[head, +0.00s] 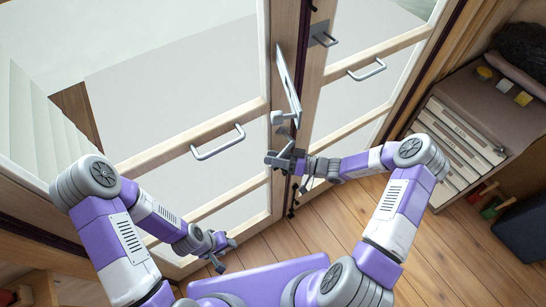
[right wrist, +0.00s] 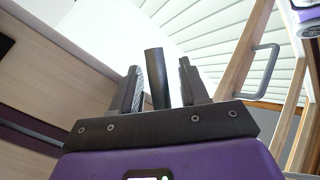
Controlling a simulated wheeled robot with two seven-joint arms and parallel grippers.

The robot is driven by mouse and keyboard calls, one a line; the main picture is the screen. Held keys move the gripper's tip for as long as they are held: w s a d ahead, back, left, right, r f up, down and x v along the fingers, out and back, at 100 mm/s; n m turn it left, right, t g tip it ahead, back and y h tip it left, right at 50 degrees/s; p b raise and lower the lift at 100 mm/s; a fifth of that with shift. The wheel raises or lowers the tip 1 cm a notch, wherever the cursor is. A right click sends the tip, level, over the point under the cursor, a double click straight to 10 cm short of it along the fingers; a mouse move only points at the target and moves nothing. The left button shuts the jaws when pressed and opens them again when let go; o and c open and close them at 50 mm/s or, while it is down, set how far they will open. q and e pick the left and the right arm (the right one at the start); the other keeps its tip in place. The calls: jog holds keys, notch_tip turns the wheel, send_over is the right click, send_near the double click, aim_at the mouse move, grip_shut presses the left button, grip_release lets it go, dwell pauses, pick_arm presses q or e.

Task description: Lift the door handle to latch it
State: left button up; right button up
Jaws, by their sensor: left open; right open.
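The door has a wooden frame with glass panes. Its grey door handle (head: 284,118) sits at the door's edge, near the gap between the two door leaves. My right gripper (head: 280,160) is open just below the handle in the head view. In the right wrist view a dark bar (right wrist: 156,78), apparently the handle, stands between the two open fingers (right wrist: 160,88); whether either finger touches it, I cannot tell. My left gripper (head: 220,250) is open and empty, low in front of the left leaf, away from the handle.
A pull bar (head: 218,142) is on the left leaf and another pull bar (head: 367,69) on the right leaf. Wooden floor (head: 440,250) is clear at lower right.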

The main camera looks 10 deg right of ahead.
jog(key=shift+w+a, duration=0.1)
jog(key=shift+a, duration=0.15)
grip_shut()
